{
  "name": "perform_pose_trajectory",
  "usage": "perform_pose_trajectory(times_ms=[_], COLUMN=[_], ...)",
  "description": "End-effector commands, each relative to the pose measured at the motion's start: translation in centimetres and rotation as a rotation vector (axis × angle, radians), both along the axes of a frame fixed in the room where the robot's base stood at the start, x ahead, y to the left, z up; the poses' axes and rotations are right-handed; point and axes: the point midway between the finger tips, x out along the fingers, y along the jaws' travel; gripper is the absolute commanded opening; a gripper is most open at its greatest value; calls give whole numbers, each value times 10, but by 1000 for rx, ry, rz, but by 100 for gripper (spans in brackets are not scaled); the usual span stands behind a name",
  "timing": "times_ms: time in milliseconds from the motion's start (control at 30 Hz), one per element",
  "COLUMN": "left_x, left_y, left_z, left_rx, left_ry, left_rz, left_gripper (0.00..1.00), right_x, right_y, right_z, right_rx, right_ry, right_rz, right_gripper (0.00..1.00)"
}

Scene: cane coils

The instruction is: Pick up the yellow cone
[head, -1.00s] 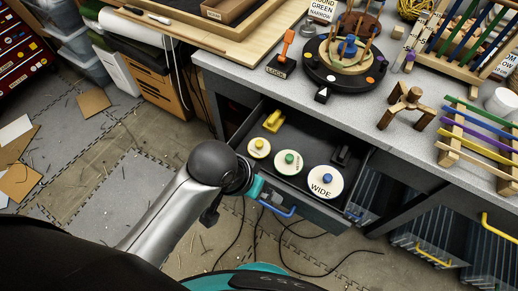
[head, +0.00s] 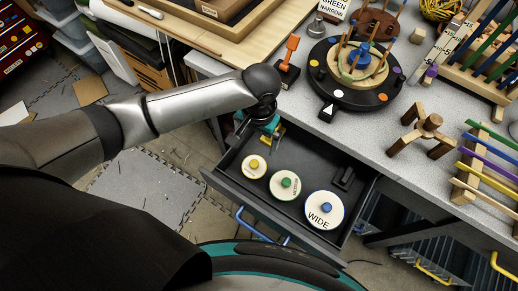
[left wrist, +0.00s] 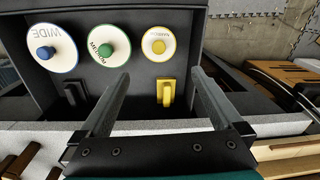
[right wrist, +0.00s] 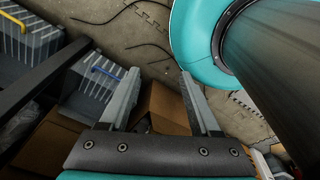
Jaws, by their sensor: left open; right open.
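I make out no clear cone shape. A yellow block-like piece with a raised part (left wrist: 166,92) lies in the open dark drawer (left wrist: 125,77), near its left end in the head view, where the gripper partly hides it (head: 277,140). My left gripper (head: 266,128) is above that end of the drawer. In the left wrist view its fingers (left wrist: 158,72) are open and empty, with the yellow piece showing between them; contact is not visible. A white disc with a yellow knob (head: 254,167) lies beside the piece. My right gripper (right wrist: 158,72) is open and empty.
The drawer also holds a green-knobbed disc (head: 286,184), a blue-knobbed WIDE disc (head: 325,209) and a black piece (head: 344,178). On the bench above stand an orange-handled lock (head: 288,62), a round dark turntable (head: 378,96) and wooden racks (head: 490,165).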

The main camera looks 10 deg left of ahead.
Motion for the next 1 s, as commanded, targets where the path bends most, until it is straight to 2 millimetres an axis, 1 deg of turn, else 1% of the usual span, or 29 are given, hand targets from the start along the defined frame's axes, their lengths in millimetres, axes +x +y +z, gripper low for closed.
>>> perform_pose_trajectory(times_ms=[67,167,300,400,533,767,1000], left_x=[0,0,0,0,1,0,-7], left_y=[1,2,3,4,4,5,6], left_z=[-5,-19,-51,-72,-91,-105,-141], left_rx=[2,4,4,2,1,1,2], left_ry=[1,2,2,1,0,-1,-1], left_rz=[1,3,3,2,1,0,1], left_gripper=[100,100,100,100,100,100,100], right_x=[-8,-20,-39,-44,-41,-28,-27], right_y=[-1,-1,-2,-2,-2,-1,-1], right_z=[-2,-8,-20,-27,-33,-36,-50], right_rx=[-1,-3,-5,-6,-5,-2,-2], right_ry=[11,31,60,69,64,43,41], right_rz=[0,0,0,0,0,1,2], right_gripper=[64,64,64,64,64,64,64])
